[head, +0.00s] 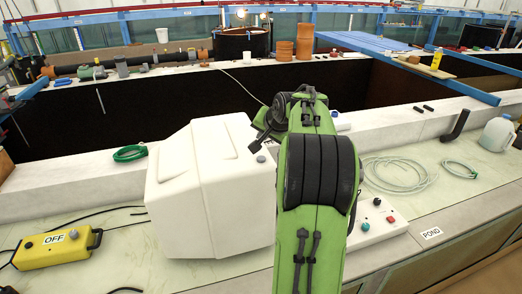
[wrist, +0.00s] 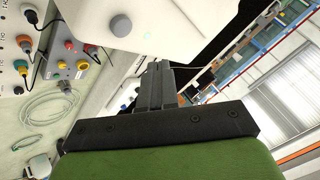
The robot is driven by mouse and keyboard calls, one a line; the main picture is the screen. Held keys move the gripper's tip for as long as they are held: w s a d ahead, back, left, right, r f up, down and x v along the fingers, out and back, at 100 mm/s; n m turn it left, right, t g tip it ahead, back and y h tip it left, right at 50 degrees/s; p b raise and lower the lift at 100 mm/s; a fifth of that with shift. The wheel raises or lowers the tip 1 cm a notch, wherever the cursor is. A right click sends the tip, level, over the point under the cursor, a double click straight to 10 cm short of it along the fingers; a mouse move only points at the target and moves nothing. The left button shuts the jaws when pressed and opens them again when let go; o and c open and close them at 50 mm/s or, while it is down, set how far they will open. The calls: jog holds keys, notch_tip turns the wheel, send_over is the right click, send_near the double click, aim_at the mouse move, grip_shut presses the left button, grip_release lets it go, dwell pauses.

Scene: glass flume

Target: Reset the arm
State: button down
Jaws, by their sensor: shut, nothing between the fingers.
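My green and black arm rises through the middle of the head view, in front of the bench. My gripper (wrist: 160,68) shows in the wrist view as dark fingers close together, shut and empty. In the head view, dark parts at the arm's end reach left beside the white box-shaped housing (head: 205,190). The arm hides part of the bench behind it. I cannot tell whether the fingertips touch the housing, which also shows at the top of the wrist view (wrist: 150,25).
A yellow OFF box (head: 55,248) lies at left. A control panel with red and green buttons (head: 378,216) sits right of the arm. Clear tubing coils (head: 398,174) and a jug (head: 496,134) lie further right. A dark open trough (head: 150,100) runs behind, crossed by a blue beam (head: 440,77).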

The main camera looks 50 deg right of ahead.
jog(key=shift+r+p, duration=0.5)
jog(key=shift+r, duration=0.45)
jog(key=s+a+r+n+g+y+b, duration=0.1)
jog(key=s+a+n, duration=0.25)
jog(key=a, duration=0.95)
jog(key=s+a+n+y, duration=0.1)
jog(key=s+a+n, duration=0.25)
jog(key=a, duration=0.95)
jog(key=s+a+f+n, duration=0.2)
jog(key=s+a, duration=0.1)
jog(key=s, duration=0.2)
jog(key=s+a+f+n+g+y, duration=0.1)
jog(key=s+a+f+n, duration=0.1)
jog(key=s, duration=0.4)
jog(key=s+a+f+n+b, duration=0.1)
jog(key=s+a+f+n, duration=0.1)
jog(key=s+a+f, duration=0.1)
jog(key=s+a, duration=0.1)
jog(key=s, duration=0.1)
jog(key=shift+s+a+f+n+g+y, duration=0.3)
jog(key=shift+a+f+g, duration=0.1)
